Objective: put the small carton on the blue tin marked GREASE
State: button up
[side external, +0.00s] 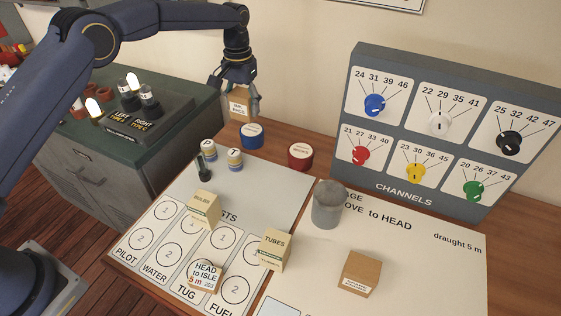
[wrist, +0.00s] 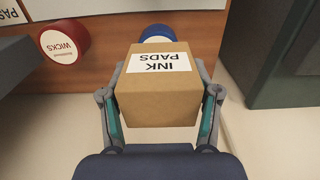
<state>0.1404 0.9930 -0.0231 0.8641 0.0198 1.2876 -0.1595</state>
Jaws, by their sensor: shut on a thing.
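A small brown carton (side external: 239,104) is held in my gripper (side external: 239,95) in the side external view. In the wrist view the carton (wrist: 158,95) shows a white label reading INK PADS, and my gripper's fingers (wrist: 160,125) are shut on its two sides. A blue tin (side external: 252,136) with a white label stands on the table near its back edge; I cannot read its marking. The carton is above the tin and apart from it in the side external view. In the wrist view the carton hides most of the blue tin (wrist: 157,32).
A red tin (side external: 300,156), marked WICKS in the wrist view, stands right of the blue tin. A grey cylinder (side external: 327,204), another brown carton (side external: 361,272) and the channels panel (side external: 440,130) are further right.

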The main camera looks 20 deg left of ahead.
jog(key=shift+w+d+f, duration=0.2)
jog(key=shift+w+f, duration=1)
jog(key=shift+f, duration=1.65)
jog(key=shift+f, duration=0.1)
jog(key=o, duration=1.2)
